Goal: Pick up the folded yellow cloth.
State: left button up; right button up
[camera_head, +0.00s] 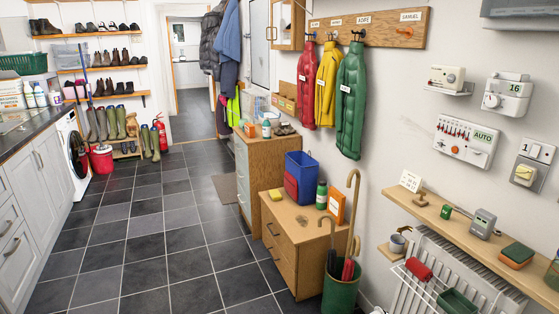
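A small flat yellow piece (276,195), which looks like the folded yellow cloth, lies on top of the low wooden cabinet (290,217), near its left edge. It is too small to make out any folds. It lies in front of a red item (291,187) and a blue bin (301,174). Neither of my grippers shows in the head view.
A green bottle (321,194) and an orange box (336,205) stand on the same cabinet. A green umbrella stand (340,291) with canes stands before it. A taller cabinet (262,160) is behind. The dark tiled floor (150,235) to the left is clear.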

aim_at(275, 196)
jog(key=i+j+u, duration=0.25)
jog(key=i, duration=0.35)
jog(key=i+j+u, duration=0.25)
jog(key=i, duration=0.35)
jog(key=i+u, duration=0.2)
jog(key=i, duration=0.45)
